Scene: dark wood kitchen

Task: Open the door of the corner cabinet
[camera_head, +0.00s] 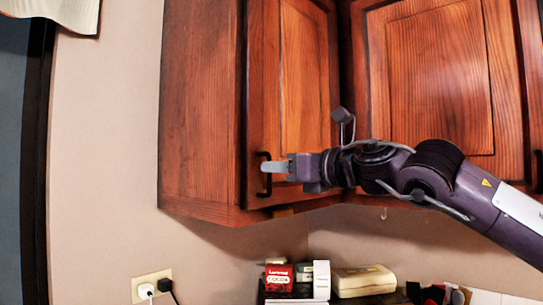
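The wooden wall cabinet (205,110) hangs in the corner. Its narrow panelled door (300,75) looks shut, with a black handle (264,178) low on its left side. My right arm comes in from the right. My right gripper (277,167) points left in front of this door, its grey fingers at the handle and overlapping it in the picture. I see the fingers as one bar, so I cannot tell whether they are open or closed on the handle. My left gripper is out of view.
A wider cabinet door (430,70) adjoins on the right, behind my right arm, with a black handle (539,170) at the right edge. Below are a red box (279,278), a cream case (363,280) and a wall outlet (150,285). The wall left of the cabinet is clear.

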